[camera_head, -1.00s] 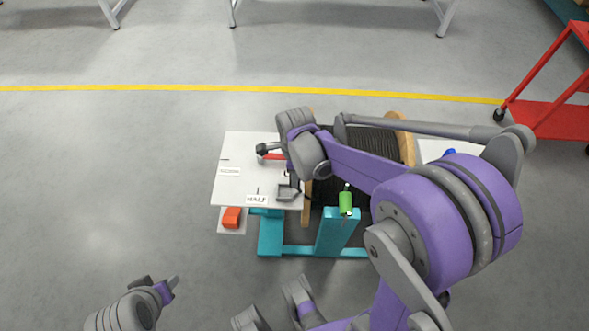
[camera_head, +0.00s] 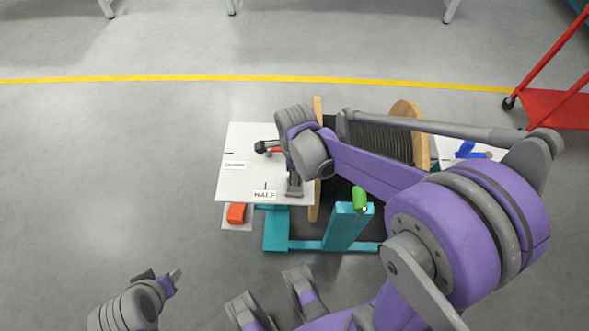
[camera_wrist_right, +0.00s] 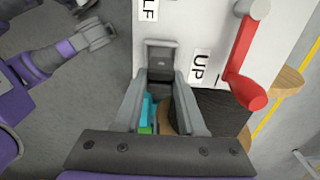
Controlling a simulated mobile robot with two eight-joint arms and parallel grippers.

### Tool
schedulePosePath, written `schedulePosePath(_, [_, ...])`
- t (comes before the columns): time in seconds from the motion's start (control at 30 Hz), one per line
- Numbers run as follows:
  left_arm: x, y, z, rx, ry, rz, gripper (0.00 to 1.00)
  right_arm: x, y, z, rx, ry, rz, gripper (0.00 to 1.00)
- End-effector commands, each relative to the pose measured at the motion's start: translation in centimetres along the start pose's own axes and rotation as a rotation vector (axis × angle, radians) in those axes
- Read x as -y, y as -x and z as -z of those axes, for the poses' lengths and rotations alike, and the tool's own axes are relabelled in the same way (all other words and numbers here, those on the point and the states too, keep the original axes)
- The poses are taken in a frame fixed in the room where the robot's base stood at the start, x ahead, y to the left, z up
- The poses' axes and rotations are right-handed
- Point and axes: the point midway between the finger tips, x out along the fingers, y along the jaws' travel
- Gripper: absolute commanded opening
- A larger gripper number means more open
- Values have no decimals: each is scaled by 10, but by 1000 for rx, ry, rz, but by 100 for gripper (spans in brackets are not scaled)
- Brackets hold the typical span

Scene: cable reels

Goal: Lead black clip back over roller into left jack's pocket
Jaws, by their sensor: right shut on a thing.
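My right gripper (camera_head: 295,188) is at the near right corner of the white panel, partly hidden by its own wrist. In the right wrist view its fingers (camera_wrist_right: 161,82) are shut on a small black piece, which I take to be the black clip (camera_wrist_right: 160,90). A grey bracket-like pocket (camera_wrist_right: 161,52) is just beyond the fingertips on the panel's edge; I cannot tell whether the clip touches it. The green roller (camera_head: 360,199) is on a teal jack post (camera_head: 345,228), right of the gripper. My left gripper (camera_head: 160,283) is open and empty at lower left.
The white panel (camera_head: 240,185) bears labels and a red lever (camera_wrist_right: 243,60) close to the right gripper. The cable reel (camera_head: 408,130) stands behind my right arm. An orange block (camera_head: 236,213) lies left of the jack. A red cart (camera_head: 555,108) stands far right. Floor at left is clear.

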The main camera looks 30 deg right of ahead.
Motion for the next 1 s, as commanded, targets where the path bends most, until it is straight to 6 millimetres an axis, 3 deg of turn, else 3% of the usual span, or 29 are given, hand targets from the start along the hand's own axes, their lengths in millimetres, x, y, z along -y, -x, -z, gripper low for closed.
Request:
schedulePosePath(0.5, [0,-28,-11,11,0,0,50,0,-37,0,0,0,0,0])
schedulePosePath(0.9, [0,-30,-12,11,0,0,50,0,-40,0,0,0,1,0])
schedulePosePath(0.93, [0,-30,-12,11,0,0,50,0,-40,0,0,0,0,41])
schedulePosePath(1.0, [0,-30,-12,11,0,0,50,0,-40,0,0,0,0,53])
